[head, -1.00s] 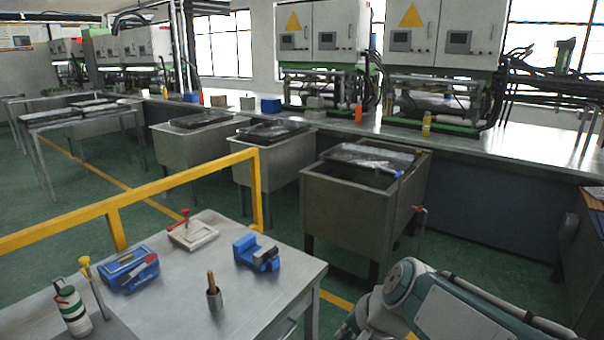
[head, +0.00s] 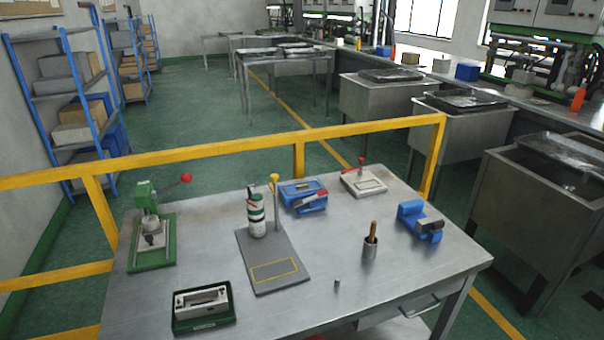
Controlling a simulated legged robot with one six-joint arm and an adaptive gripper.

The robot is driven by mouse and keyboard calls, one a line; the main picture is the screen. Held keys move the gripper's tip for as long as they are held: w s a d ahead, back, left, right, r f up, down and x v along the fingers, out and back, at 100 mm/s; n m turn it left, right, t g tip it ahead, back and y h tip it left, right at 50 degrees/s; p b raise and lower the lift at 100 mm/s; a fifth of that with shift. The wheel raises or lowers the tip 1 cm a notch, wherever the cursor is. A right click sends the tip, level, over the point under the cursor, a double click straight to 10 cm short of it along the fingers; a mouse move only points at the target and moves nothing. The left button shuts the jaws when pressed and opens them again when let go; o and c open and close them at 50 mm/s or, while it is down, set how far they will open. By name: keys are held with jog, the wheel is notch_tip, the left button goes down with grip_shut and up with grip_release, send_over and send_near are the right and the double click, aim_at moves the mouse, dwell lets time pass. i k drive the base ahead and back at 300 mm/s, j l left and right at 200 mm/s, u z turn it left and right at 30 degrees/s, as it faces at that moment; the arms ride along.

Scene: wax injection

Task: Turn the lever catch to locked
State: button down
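A pale flat fixture (head: 365,183) with a red-knobbed lever (head: 361,163) sits at the back right of the steel table (head: 330,311). A green hand press (head: 150,262) with a red-ball lever (head: 184,179) stands at the table's left. I cannot tell for certain which lever is the catch, nor whether either is locked. The pale fixture's lever stands roughly upright; the press lever points up to the right. My gripper is not in view.
The table also holds a blue toolbox (head: 302,198), a striped bottle (head: 257,220), a yellow-topped post (head: 275,205), a blue vise (head: 420,221), a metal cup (head: 370,248) and a green tray (head: 204,324). A yellow rail (head: 250,142) runs behind the table.

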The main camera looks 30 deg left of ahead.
aim_at(274, 176)
jog(key=u, duration=1.65)
